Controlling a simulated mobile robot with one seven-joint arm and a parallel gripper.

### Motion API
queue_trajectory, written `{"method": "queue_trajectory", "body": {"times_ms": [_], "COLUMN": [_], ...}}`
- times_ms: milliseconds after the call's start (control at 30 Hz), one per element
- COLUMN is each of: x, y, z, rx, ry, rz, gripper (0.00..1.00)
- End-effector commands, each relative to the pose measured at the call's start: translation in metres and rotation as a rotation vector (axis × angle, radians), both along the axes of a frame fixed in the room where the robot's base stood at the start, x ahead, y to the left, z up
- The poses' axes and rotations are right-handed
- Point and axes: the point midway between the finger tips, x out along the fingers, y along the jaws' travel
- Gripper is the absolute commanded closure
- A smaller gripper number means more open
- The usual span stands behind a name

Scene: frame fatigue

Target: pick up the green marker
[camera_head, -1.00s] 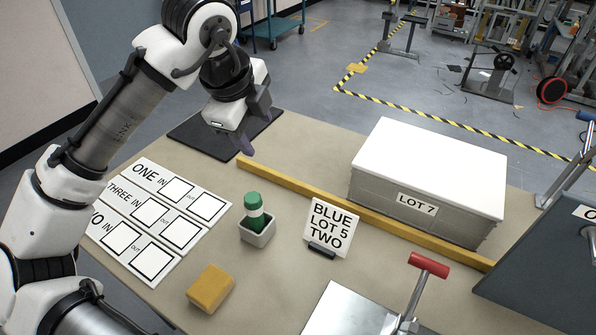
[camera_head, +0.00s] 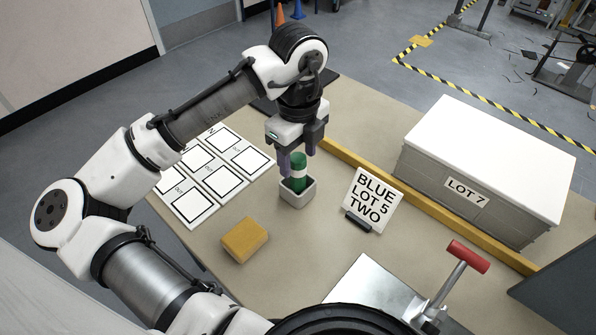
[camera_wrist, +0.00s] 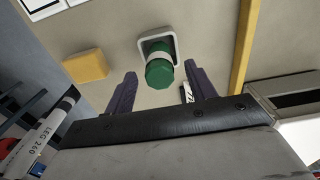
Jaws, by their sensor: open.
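The green marker (camera_head: 299,165) has a white band and stands upright in a small grey square cup (camera_head: 297,196) on the table. My gripper (camera_head: 298,164) is above the cup, pointing down, with its dark purple fingers around the marker's upper part in the head view. In the wrist view the green marker (camera_wrist: 160,72) shows end-on, just ahead of the gap between the open fingers (camera_wrist: 155,90). I cannot tell whether a finger touches it. The marker's lower end is hidden in the cup.
A sign reading "BLUE LOT 5 TWO" (camera_head: 372,199) stands right of the cup. A yellow block (camera_head: 244,239) lies in front. Printed cards (camera_head: 215,172) lie to the left.

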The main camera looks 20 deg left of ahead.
Motion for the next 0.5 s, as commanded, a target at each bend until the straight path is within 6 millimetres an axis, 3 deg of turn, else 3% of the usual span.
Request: {"method": "queue_trajectory", "body": {"times_ms": [233, 500], "x": [-0.001, 0.0], "y": [0.001, 0.001], "z": [-0.034, -0.041], "rx": [0.0, 0.001], "ry": [0.001, -0.001], "rz": [0.001, 0.001], "gripper": [0.45, 0.45]}}
